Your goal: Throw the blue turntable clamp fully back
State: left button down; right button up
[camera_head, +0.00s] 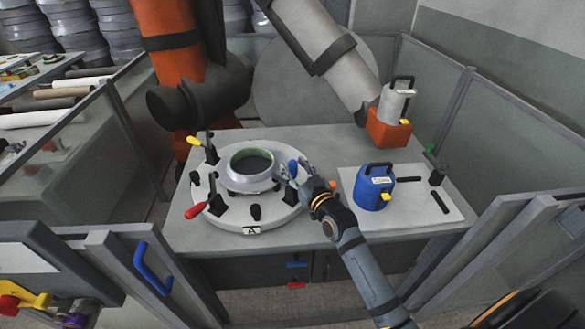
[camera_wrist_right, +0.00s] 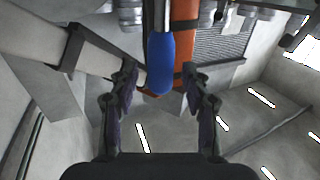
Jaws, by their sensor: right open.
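The blue turntable clamp (camera_head: 293,167) stands at the right rim of the round white turntable (camera_head: 284,219), its blue handle pointing up. In the right wrist view the blue handle (camera_wrist_right: 160,62) hangs between the two fingers, seemingly a little beyond the tips, with a gap on each side. My right gripper (camera_head: 305,166) is open and close to the right of the handle, holding nothing. It partly hides the clamp's base. My left gripper is not in view.
The turntable carries a pale ring mould (camera_head: 250,164), a yellow clamp (camera_head: 196,142) and a red clamp (camera_head: 195,211). A blue container (camera_head: 370,190) stands on a white plate (camera_head: 430,216) at right. A large orange robot arm (camera_head: 168,45) stands behind.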

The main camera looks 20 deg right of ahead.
jog(key=shift+w, duration=0.6)
jog(key=shift+c, duration=0.2)
grip_shut()
